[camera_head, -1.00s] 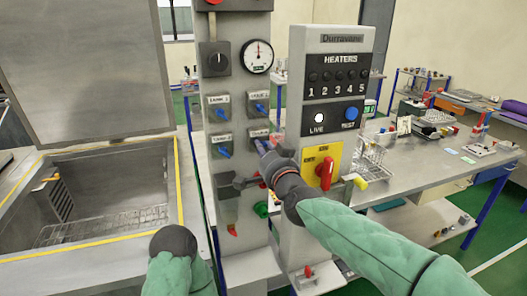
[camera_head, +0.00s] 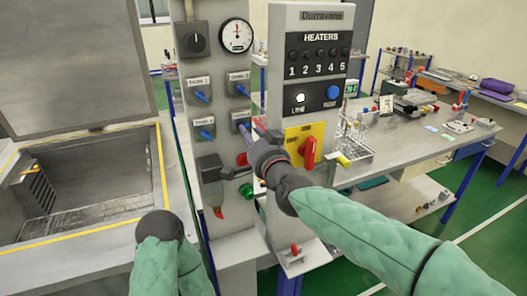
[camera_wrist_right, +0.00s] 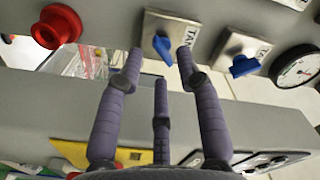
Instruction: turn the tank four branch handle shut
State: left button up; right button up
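The tank four handle (camera_head: 243,127) is a small blue lever at the lower right of a block of blue tank handles on a grey column. In the right wrist view this blue handle (camera_wrist_right: 162,48) sits on its square plate between the tips of two purple fingers. My right gripper (camera_wrist_right: 160,60) is open around it, with no clear contact. In the head view my right gripper (camera_head: 260,137) is in front of the column, just right of and below the handle, and partly covers its plate.
A red knob (camera_head: 242,160) is below the handle. The tank two handle (camera_head: 242,90) is above it, under a round gauge (camera_head: 236,35). A heater panel (camera_head: 310,110) with a red switch (camera_head: 309,153) stands close on the right. An open tank (camera_head: 80,205) is at the left.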

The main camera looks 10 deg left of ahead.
jog(key=v, duration=0.9)
jog(key=shift+w+d, duration=0.1)
